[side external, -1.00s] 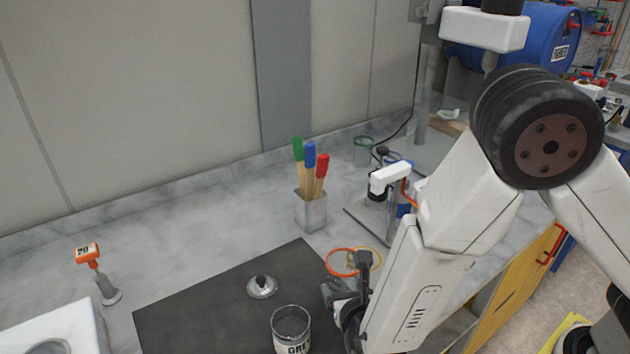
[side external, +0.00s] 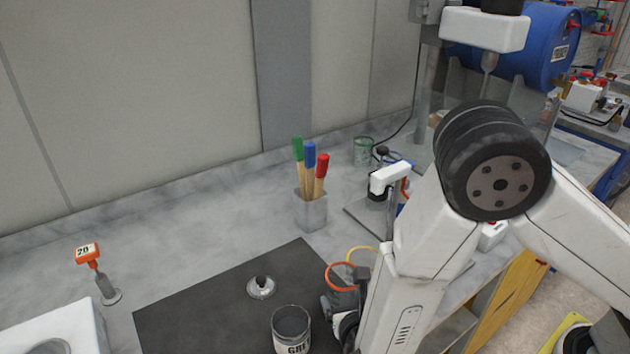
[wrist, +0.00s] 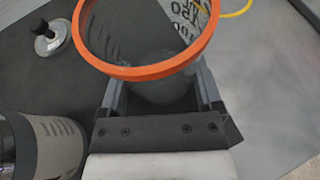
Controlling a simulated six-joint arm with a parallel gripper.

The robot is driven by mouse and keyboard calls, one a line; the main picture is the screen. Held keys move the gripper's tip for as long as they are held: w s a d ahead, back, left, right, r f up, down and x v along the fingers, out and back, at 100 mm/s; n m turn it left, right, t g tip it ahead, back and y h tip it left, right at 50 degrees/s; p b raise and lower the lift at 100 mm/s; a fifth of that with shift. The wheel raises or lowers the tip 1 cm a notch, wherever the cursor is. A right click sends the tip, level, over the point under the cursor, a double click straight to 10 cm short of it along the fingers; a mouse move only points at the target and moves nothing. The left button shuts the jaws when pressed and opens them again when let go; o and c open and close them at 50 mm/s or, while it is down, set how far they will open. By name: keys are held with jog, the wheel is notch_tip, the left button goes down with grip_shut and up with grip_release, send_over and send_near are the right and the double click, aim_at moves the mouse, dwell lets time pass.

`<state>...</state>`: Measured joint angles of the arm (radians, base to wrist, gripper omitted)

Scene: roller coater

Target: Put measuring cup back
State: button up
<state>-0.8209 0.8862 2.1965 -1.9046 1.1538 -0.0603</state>
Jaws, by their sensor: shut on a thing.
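The measuring cup is clear with an orange rim (wrist: 130,72) and dark scale marks on its wall. In the wrist view it sits between the two fingers of my gripper (wrist: 163,100), which is shut on it. In the side view its orange rim (side external: 329,277) shows just above my gripper (side external: 342,308), at the right edge of the dark mat. Most of the cup's body is hidden there by my gripper. I cannot tell whether its base touches the surface.
An open grey-labelled can (side external: 291,330) and a knobbed lid (side external: 261,288) are on the dark mat (side external: 205,310), left of my gripper. A yellow ring (side external: 362,249) is just behind the cup. A metal holder with coloured-handled tools (side external: 311,210) stands farther back.

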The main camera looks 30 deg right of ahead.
jog(key=shift+f, duration=0.1)
jog(key=o, duration=1.2)
jog(key=shift+v, duration=3.8)
